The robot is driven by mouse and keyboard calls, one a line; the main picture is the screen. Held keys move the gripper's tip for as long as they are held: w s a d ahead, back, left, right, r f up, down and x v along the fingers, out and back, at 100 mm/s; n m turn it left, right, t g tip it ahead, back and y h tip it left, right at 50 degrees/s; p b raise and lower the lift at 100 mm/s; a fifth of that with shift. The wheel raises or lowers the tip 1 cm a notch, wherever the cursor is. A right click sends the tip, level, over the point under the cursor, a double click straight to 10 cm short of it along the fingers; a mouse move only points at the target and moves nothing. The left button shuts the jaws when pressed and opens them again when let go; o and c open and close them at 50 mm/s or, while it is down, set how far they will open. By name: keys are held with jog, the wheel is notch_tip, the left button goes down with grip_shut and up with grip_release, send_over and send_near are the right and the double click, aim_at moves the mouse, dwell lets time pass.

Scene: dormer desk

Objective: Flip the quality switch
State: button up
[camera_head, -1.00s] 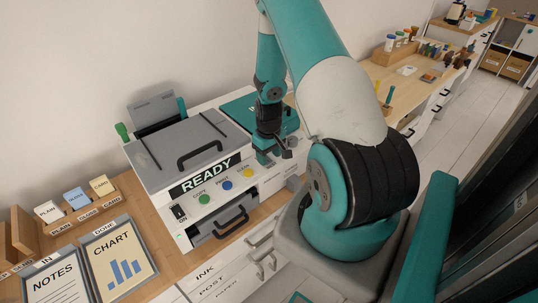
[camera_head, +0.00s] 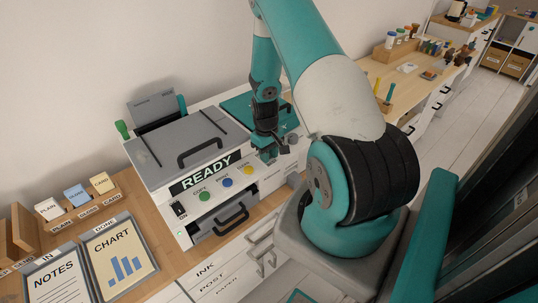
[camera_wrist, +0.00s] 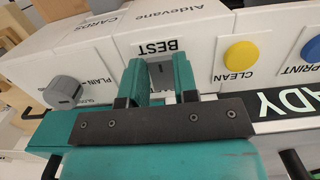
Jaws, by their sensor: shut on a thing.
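The quality switch (camera_wrist: 160,73) is a small grey lever on the white front of the printer, with the word BEST beside it, upside down in the wrist view. My gripper (camera_wrist: 159,78) has its two teal fingers on either side of the lever and is shut on it. In the head view my gripper (camera_head: 270,155) is at the right part of the printer's front (camera_head: 222,212), just right of the yellow button, and hides the switch there. Which way the lever leans is hard to tell.
A yellow CLEAN button (camera_wrist: 240,57) and a blue PRINT button (camera_wrist: 311,49) sit close to my fingers. A grey PLAIN/GLOSS knob (camera_wrist: 66,92) is on the other side. The READY display (camera_head: 201,176), green button (camera_head: 204,195) and power switch (camera_head: 179,210) are farther left.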

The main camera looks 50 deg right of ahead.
jog(key=o, duration=0.9)
jog(key=shift+r, duration=0.15)
jog(key=r+b, duration=0.1)
jog(key=r, duration=0.4)
jog(key=w+r+b, duration=0.1)
jog(key=r, duration=0.5)
jog(key=w+r+b, duration=0.1)
jog(key=r, duration=0.5)
jog(key=shift+d, duration=0.25)
